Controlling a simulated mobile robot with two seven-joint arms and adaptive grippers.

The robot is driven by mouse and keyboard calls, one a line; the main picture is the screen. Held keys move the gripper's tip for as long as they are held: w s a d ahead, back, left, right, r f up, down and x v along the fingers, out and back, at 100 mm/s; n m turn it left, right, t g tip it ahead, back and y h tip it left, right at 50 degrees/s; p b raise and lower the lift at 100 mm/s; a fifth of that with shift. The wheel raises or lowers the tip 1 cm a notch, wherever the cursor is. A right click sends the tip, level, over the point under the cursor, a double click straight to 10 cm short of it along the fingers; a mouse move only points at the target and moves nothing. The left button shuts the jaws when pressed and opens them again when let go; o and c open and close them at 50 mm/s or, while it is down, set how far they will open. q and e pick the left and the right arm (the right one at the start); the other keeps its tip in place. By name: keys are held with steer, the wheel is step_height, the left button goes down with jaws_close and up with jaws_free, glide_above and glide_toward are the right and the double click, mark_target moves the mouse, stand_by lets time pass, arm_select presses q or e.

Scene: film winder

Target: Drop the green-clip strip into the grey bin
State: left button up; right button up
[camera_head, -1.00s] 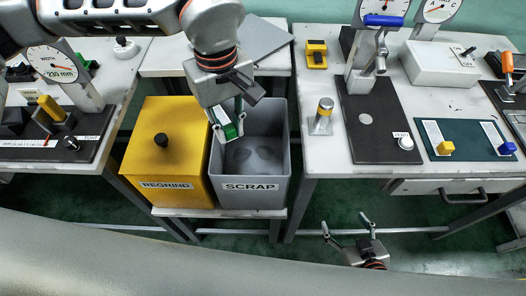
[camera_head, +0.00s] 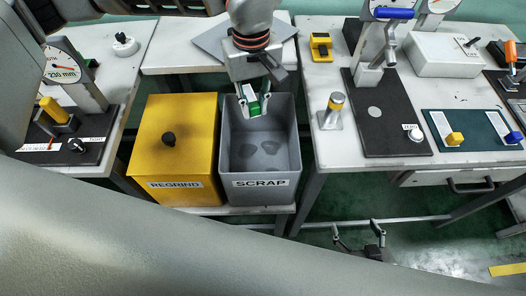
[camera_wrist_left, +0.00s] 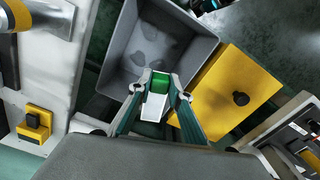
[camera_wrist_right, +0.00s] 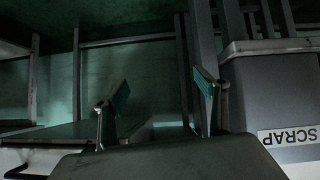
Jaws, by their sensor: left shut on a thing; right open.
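My left gripper (camera_head: 255,108) is shut on the green-clip strip (camera_head: 254,99), over the back part of the grey bin (camera_head: 260,196) marked SCRAP. The strip has a green clip and a white part. In the left wrist view the strip (camera_wrist_left: 153,106) sits between the fingertips with the bin's open inside (camera_wrist_left: 140,62) beyond it. Some dark patches show on the bin floor. My right gripper (camera_head: 358,243) is open and empty, low in front of the right table; its spread fingers (camera_wrist_right: 160,105) show in the right wrist view, left of the bin.
A closed yellow bin (camera_head: 180,135) marked REGRIND stands against the left of the grey bin. The right table (camera_head: 335,160) bears a metal post with a yellow top (camera_head: 334,108), a gauge press and a green mat (camera_head: 470,130) with yellow and blue clips.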

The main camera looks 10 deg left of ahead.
mark_target(254, 114)
arm_select(q)
step_height(254, 114, down, 4)
steer(key=shift+r+b, duration=0.25)
steer(key=shift+b, duration=0.6)
steer(key=shift+f, duration=0.25)
steer(key=o, duration=1)
step_height(254, 114, up, 12)
steer(key=shift+r, duration=0.1)
